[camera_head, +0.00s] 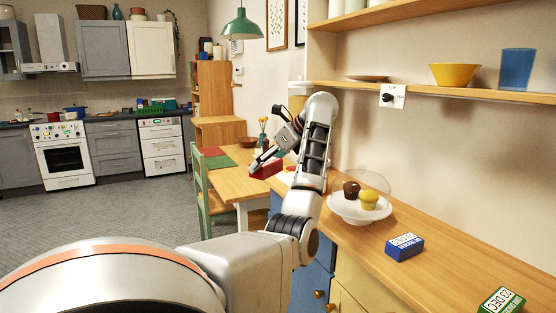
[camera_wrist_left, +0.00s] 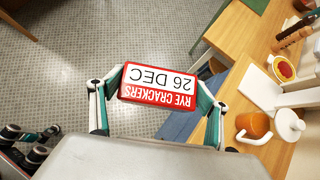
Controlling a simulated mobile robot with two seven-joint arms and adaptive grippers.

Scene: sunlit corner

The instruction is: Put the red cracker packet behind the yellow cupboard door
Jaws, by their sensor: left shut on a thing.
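The red cracker packet (camera_wrist_left: 158,87), labelled RYE CRACKERS and 26 DEC, is held between the fingers of my left gripper (camera_wrist_left: 156,90). In the head view my left gripper (camera_head: 270,160) holds the packet (camera_head: 266,170) in the air near the far end of the counter. The yellow cupboard door (camera_head: 355,290) is under the counter at the bottom, right of a blue door (camera_head: 311,278). It looks shut, and its lower part is cut off. A dark and teal part at the wrist view's lower left may be my right gripper; its jaws are unclear.
An orange mug (camera_wrist_left: 254,126) shows in the wrist view. A dining table (camera_head: 229,184) with a green chair (camera_head: 205,190) stands beyond the counter.

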